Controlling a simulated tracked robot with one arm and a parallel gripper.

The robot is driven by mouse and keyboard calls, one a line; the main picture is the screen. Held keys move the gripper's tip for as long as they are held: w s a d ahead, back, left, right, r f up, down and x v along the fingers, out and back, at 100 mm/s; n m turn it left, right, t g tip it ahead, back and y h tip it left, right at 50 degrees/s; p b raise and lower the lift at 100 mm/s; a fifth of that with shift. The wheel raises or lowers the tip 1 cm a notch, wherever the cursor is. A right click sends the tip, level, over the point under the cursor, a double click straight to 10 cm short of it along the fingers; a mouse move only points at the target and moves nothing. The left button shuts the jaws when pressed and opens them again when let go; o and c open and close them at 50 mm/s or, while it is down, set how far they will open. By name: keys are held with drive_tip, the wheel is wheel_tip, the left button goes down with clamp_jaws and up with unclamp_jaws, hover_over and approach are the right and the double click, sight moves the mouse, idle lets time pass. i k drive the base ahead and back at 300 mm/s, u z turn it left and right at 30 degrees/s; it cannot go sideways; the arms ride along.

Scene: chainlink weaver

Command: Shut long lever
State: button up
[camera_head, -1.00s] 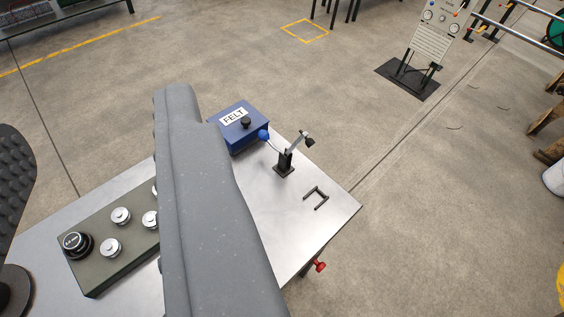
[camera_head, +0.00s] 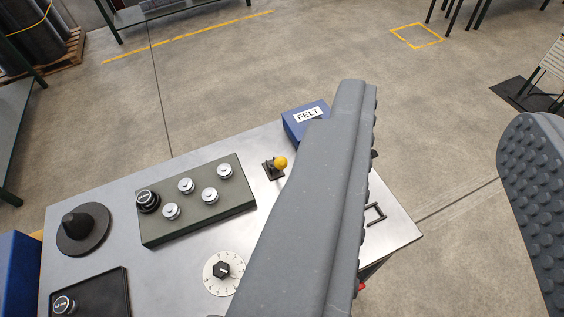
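A lever with a yellow ball knob (camera_head: 280,162) stands on a small black base on the metal bench top (camera_head: 130,178). It is seen nearly end-on, so its length is hard to tell. Another lever, grey with a black tip and a black stand, is now almost wholly hidden behind my gripper's middle finger. I cannot tell which of them is the long lever. My gripper (camera_head: 438,105) is open and empty. One grey finger crosses the middle of the view over the bench; the other, with a studded pad, is at the right edge. Neither visibly holds anything.
A blue FELT box (camera_head: 300,121) stands at the bench's back edge. A green panel with several knobs (camera_head: 200,205), a white dial (camera_head: 223,271), a black cone (camera_head: 83,228) and a U-shaped handle (camera_head: 376,214) are also on the bench. Open floor lies beyond.

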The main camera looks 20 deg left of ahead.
sight(280, 163)
drive_tip(key=u, duration=0.3)
drive_tip(key=k, duration=1.05)
drive_tip(key=z, duration=0.2)
drive_tip(key=i, duration=1.6)
drive_tip(key=u, duration=0.5)
